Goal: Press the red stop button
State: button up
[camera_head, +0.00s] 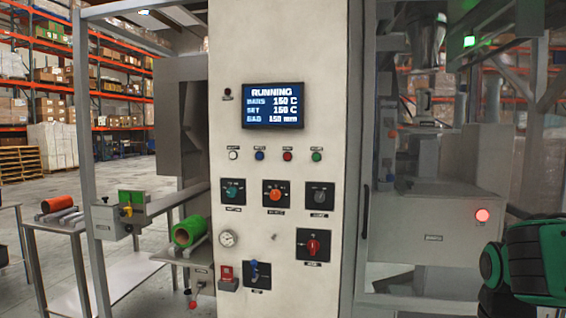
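A tall cream control panel (225,100) faces me in the middle of the view. On it is a row of small round buttons: white, blue, red and green. The red button (288,155) is third from the left, with a small label above that is too small to read. Nothing visible touches it. Part of my green and black arm (532,262) shows at the lower right, well to the right of the panel. My gripper is not in view.
A lit screen (274,106) above the buttons reads RUNNING. Rotary switches (275,194) and a red-handled switch (313,246) sit below. A red lamp or button (482,215) glows on the grey machine at right. A metal table with rolls stands left.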

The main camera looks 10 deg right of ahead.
grip_shut()
dwell(1.7)
